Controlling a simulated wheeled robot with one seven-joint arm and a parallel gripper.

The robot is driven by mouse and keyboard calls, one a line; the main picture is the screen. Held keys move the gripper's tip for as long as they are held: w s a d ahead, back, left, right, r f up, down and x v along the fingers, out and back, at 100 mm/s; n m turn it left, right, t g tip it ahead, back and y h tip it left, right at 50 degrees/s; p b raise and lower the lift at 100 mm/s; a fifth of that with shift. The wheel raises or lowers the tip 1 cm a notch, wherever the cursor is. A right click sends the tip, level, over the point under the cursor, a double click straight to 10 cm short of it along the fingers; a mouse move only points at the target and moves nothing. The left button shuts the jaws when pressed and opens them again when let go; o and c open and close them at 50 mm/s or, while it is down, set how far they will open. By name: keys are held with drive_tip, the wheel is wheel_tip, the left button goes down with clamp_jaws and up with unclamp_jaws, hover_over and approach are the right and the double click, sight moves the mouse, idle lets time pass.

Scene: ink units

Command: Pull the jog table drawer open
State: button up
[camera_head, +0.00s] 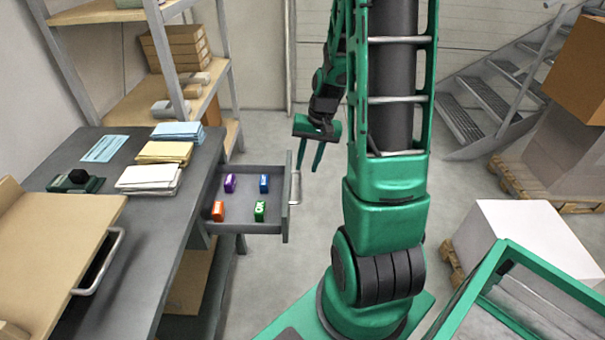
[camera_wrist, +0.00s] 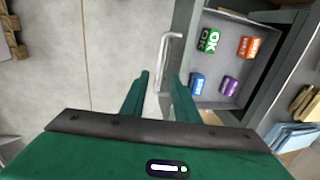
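The drawer (camera_head: 218,185) stands pulled out from the right side of the dark grey table (camera_head: 130,230). It also shows in the wrist view (camera_wrist: 236,52). Its silver bar handle (camera_head: 296,188) is on the drawer's front. Small orange, green, blue and purple ink blocks lie inside. My gripper (camera_head: 309,162) is above the floor, beyond and to the right of the handle in the head view. Its two green fingers are apart and empty. In the wrist view the handle (camera_wrist: 166,55) is ahead of the fingertips (camera_wrist: 161,77), and nothing is between them.
Paper stacks (camera_head: 165,152) and a dark stamp-like item (camera_head: 77,180) are on the table. A tilted tan board (camera_head: 50,235) with another silver handle (camera_head: 100,262) is at left. A shelf rack (camera_head: 180,60) stands behind. The floor (camera_head: 275,265) right of the drawer is clear.

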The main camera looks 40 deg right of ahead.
drive_tip(key=shift+s+d+r, duration=0.1)
drive_tip(key=shift+r, duration=0.6)
drive_tip(key=shift+s+d+r, duration=0.1)
drive_tip(key=shift+r, duration=0.55)
drive_tip(key=s+a+r, duration=0.3)
drive_tip(key=s+r, duration=0.1)
drive_tip(key=s, duration=0.2)
drive_tip(key=s+a+r+n+g+h, duration=0.1)
drive_tip(key=s+a+r, duration=0.2)
drive_tip(key=s, duration=0.4)
drive_tip(key=s+a+r+n, duration=0.1)
drive_tip(key=s+a+r, duration=0.2)
drive_tip(key=s+r, duration=0.2)
drive_tip(key=shift+s+g, duration=0.3)
drive_tip(key=shift+s, duration=0.95)
